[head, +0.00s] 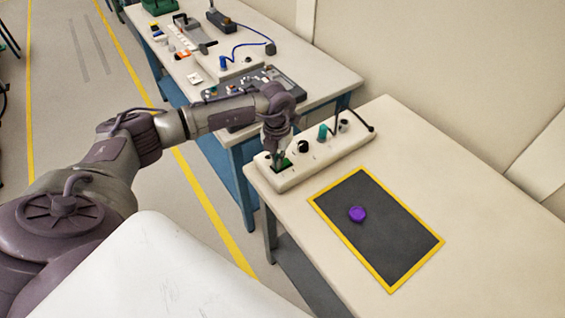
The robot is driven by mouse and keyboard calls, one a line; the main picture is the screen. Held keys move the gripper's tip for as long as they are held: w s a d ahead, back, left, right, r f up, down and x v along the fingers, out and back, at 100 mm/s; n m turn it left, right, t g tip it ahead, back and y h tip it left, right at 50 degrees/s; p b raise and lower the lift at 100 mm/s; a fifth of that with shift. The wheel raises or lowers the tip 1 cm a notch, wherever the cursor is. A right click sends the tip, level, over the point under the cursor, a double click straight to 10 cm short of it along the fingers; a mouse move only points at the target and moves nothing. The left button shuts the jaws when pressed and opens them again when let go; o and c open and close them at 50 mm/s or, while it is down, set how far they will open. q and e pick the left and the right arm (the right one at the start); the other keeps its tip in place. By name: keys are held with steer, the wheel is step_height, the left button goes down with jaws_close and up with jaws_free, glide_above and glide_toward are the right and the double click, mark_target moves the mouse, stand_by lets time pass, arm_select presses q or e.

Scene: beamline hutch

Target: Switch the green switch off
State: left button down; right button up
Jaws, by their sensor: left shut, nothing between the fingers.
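A white power strip (325,158) lies along the left edge of the near table. The green switch (288,161) is at its left end, mostly hidden by my left gripper. My left gripper (279,165) points down at the switch, with its fingers shut and nothing between them. The fingertips appear to be at or just above the switch; I cannot tell if they touch it. Whether the switch is on or off cannot be seen. My right gripper is not in view.
Along the strip are a black plug (303,146), a teal plug (323,132) and a corded plug. A dark mat (385,240) with yellow edging holds a purple knob-like object (357,214). Another table (310,65) behind carries several devices. The near table's right side is clear.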

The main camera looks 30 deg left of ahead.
arm_select(q)
steer(key=shift+f, duration=0.2)
steer(key=shift+s+r, duration=0.1)
steer(key=shift+r+p, duration=0.6)
steer(key=shift+r, duration=0.1)
steer(key=shift+r+p, duration=1.8)
steer(key=shift+r, duration=1)
steer(key=shift+f, duration=0.1)
